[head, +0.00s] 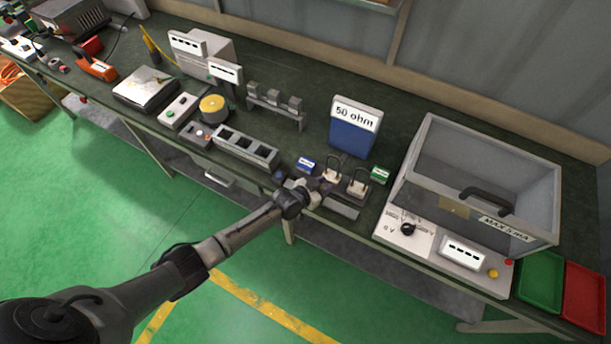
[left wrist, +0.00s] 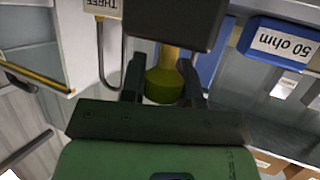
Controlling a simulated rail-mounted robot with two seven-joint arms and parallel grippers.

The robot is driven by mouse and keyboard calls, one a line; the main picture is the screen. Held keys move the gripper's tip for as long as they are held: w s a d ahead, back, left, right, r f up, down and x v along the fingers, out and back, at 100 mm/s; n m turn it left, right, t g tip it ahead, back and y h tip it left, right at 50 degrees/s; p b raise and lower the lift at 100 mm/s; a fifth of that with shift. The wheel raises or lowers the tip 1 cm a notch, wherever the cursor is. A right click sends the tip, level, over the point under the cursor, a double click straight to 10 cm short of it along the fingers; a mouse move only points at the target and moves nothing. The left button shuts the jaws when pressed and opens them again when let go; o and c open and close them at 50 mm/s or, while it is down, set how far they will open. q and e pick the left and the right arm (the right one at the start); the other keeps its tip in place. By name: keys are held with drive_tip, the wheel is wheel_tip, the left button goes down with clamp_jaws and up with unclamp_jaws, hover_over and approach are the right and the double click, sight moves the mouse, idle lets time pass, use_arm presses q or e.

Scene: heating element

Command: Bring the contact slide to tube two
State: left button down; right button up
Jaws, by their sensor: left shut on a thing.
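My left gripper (head: 324,187) is at the bench's front, beside two small stands with wire loops, the left one (head: 332,174) and the right one (head: 357,187). In the left wrist view my left gripper (left wrist: 163,88) is shut on a yellow-green knob (left wrist: 164,84), which I take to be the contact slide's handle. A dark block (left wrist: 172,18) is directly beyond the knob. An upside-down label reading THREE (left wrist: 104,5) is at the upper left. I cannot make out a tube marked two. My right gripper is not in view.
A blue and white 50 ohm box (head: 354,128) stands behind the loops. Small blue (head: 306,164) and green (head: 380,175) labelled blocks flank them. A clear-walled case (head: 480,180) is to the right, a slotted grey block (head: 246,149) to the left. Green (head: 541,280) and red trays (head: 585,297) are far right.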

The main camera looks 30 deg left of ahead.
use_arm(q)
drive_tip(key=shift+d, duration=0.45)
drive_tip(key=c, duration=0.8)
unclamp_jaws()
drive_tip(key=shift+c, duration=0.2)
drive_tip(key=shift+s+a+r, duration=0.1)
drive_tip(key=shift+s+r, duration=0.05)
drive_tip(key=shift+s, duration=0.05)
drive_tip(key=p+v, duration=0.2)
drive_tip(key=v, duration=1.1)
drive_tip(key=shift+s, duration=0.2)
